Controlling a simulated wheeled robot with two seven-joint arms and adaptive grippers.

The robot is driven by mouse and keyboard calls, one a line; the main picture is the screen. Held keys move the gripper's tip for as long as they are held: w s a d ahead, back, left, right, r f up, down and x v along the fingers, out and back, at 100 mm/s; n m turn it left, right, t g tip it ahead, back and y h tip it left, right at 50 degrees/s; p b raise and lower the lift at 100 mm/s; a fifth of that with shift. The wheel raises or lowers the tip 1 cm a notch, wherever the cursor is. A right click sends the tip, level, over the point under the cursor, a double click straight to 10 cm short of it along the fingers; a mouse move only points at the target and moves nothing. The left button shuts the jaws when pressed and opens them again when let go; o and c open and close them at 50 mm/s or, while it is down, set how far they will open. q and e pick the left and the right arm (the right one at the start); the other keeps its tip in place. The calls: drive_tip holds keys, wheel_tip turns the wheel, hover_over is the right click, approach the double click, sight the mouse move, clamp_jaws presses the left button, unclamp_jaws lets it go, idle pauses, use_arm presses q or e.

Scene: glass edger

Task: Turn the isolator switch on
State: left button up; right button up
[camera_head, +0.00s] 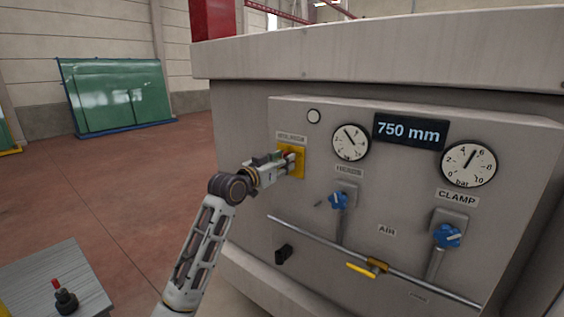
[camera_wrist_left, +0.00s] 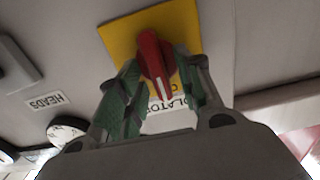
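The isolator switch is a red handle (camera_wrist_left: 154,62) on a yellow plate (camera_wrist_left: 118,36), set at the upper left of the machine's grey front panel. In the head view the yellow plate (camera_head: 299,165) shows behind my left gripper (camera_head: 289,161), which hides most of the switch. In the left wrist view my left gripper (camera_wrist_left: 158,72) has its green-padded fingers on both sides of the red handle, close against it. The handle carries a white mark and lies roughly along the plate's upright axis. A label reading ISOLATOR is partly hidden by the fingers. My right gripper is out of view.
Right of the switch are two dial gauges (camera_head: 351,142), a 750 mm display (camera_head: 409,131) and two blue knobs (camera_head: 338,201).

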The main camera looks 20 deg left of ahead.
use_arm(q)
drive_tip(key=shift+c, duration=0.3)
drive_tip(key=c, duration=0.7)
clamp_jaws()
